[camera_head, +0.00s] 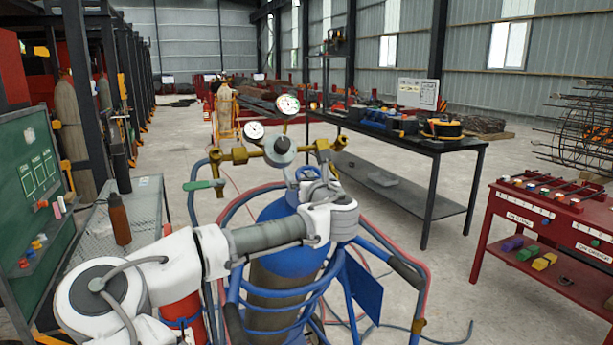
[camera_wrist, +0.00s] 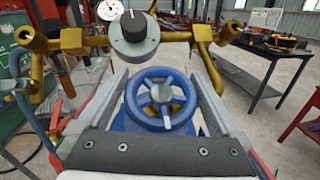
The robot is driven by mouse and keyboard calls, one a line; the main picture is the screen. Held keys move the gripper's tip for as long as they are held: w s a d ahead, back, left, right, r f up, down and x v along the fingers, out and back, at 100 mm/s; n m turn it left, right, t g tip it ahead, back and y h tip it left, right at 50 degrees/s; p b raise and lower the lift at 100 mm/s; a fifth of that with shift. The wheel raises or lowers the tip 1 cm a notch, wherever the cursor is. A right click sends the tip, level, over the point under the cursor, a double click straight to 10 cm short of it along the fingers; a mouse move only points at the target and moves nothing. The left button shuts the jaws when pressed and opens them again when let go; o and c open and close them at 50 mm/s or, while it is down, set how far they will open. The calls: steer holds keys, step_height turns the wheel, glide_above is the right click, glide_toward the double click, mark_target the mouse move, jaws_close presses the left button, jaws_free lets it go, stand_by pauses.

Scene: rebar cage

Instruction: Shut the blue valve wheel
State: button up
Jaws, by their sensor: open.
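The blue valve wheel (camera_wrist: 160,98) is a spoked ring with a pale metal hub, below the brass regulator in the wrist view. In the head view the wheel (camera_head: 306,173) shows small at the top of the blue cylinder (camera_head: 283,222), partly hidden by my wrist. My gripper (camera_wrist: 158,72) is open, with one grey finger to the left of the wheel and one to the right. Gaps show between the fingers and the rim; I cannot tell whether either touches it. In the head view my gripper (camera_head: 316,188) is at the cylinder's top.
A brass regulator (camera_head: 278,152) with a dark knob and two gauges stands just beyond the wheel. Blue tubing and red hoses surround the cylinder. A black workbench (camera_head: 425,145) and a red table (camera_head: 550,215) stand right; a green board (camera_head: 35,180) stands left. Open floor lies between the tables.

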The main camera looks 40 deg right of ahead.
steer(key=shift+w+d, duration=0.1)
steer(key=shift+c, duration=0.2)
steer(key=c, duration=1.1)
